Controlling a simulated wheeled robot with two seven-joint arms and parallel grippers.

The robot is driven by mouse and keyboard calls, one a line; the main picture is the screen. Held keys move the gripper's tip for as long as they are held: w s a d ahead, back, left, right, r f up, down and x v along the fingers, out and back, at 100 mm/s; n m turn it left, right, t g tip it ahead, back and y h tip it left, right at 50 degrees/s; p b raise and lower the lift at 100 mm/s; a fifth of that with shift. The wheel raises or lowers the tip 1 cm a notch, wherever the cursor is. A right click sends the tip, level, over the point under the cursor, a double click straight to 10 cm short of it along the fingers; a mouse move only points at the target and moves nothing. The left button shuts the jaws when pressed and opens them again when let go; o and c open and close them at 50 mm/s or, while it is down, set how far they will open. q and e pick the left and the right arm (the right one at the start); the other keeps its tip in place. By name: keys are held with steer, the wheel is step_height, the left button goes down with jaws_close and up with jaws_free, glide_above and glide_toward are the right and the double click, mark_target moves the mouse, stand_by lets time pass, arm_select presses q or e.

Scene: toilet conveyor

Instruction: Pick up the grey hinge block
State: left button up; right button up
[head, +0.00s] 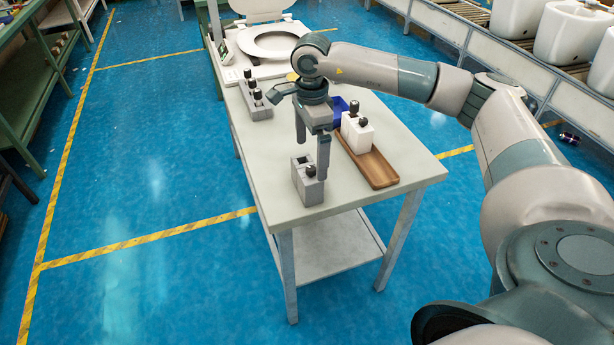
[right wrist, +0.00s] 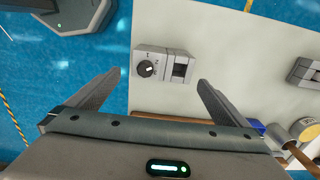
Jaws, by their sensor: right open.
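The grey hinge block (head: 307,184) stands near the front edge of the table, with a dark knob on top. In the right wrist view the hinge block (right wrist: 150,65) shows from above, with a round dark knob and a square recess. My right gripper (head: 311,160) points down over the block, jaws apart and empty. In the head view one finger partly overlaps the block. In the right wrist view the block lies just beyond and between the fingertips (right wrist: 159,78); I see no grip on it. My left gripper is not in view.
A wooden tray (head: 378,170) with a white block (head: 358,133) lies right of the hinge block, near a blue bin (head: 339,104). Another grey block with dark knobs (head: 255,102) stands farther back. A toilet seat (head: 275,43) is at the far end. The table's (head: 262,160) left front is clear.

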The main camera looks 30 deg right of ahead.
mark_target(309, 162)
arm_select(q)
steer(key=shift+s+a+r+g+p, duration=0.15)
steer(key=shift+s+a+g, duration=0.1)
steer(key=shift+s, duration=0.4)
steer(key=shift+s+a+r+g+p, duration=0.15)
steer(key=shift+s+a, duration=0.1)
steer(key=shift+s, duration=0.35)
arm_select(e)
steer(key=shift+f, duration=1.4)
steer(key=shift+w+a+f+p, duration=0.1)
steer(key=shift+a+f+p, duration=0.1)
steer(key=shift+f+p, duration=0.4)
steer(key=f, duration=0.1)
steer(key=f+p, duration=0.1)
steer(key=f, duration=0.1)
steer(key=shift+w+a+p, duration=0.2)
steer(key=shift+a+p, duration=0.05)
steer(key=shift+p, duration=0.1)
steer(key=shift+f, duration=0.5)
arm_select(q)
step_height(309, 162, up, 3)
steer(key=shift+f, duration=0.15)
arm_select(e)
steer(key=c, duration=1.1)
steer(key=shift+r, duration=0.1)
